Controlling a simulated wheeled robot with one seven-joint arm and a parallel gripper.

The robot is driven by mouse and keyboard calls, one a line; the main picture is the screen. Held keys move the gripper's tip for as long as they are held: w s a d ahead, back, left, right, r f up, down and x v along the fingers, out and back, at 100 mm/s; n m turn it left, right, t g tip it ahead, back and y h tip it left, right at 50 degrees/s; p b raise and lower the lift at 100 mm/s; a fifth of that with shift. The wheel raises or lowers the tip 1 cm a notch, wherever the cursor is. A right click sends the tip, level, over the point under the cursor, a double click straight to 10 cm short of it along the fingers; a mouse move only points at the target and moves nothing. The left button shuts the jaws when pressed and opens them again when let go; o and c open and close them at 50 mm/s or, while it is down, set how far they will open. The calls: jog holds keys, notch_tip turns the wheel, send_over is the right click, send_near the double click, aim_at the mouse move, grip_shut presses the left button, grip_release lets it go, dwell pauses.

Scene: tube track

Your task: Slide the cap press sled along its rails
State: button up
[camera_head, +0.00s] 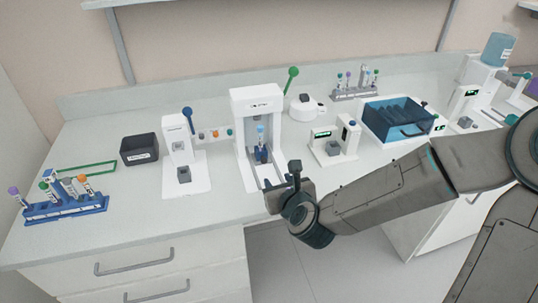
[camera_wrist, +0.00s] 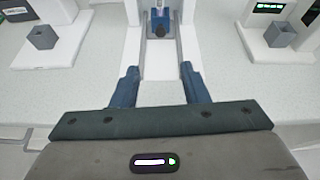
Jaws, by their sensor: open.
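The cap press (camera_head: 262,110) is a white upright machine with a green-knobbed lever (camera_head: 291,75), near the middle of the bench. Its blue sled (camera_head: 262,156) sits on the rails (camera_head: 271,176) inside the press opening and carries an upright tube with a light blue cap (camera_head: 260,131). In the wrist view the sled (camera_wrist: 158,18) is straight ahead, with a dark round knob (camera_wrist: 160,31) on its front. My gripper (camera_head: 293,175) is at the front end of the rails. Its two fingers (camera_wrist: 158,72) are apart and empty, short of the knob and not touching it.
A white device with a blue-knobbed lever (camera_head: 178,140) stands left of the press, and a small white device (camera_head: 334,143) stands right. The front left benchtop is clear.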

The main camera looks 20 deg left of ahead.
aim_at(265, 160)
jog(key=shift+w+r+m, duration=0.2)
jog(key=shift+r+m, duration=0.05)
jog(key=shift+m, duration=0.05)
jog(key=shift+w+a, duration=0.2)
jog(key=x, duration=1.3)
jog(key=shift+w, duration=0.1)
jog(key=shift+r, duration=0.1)
grip_shut()
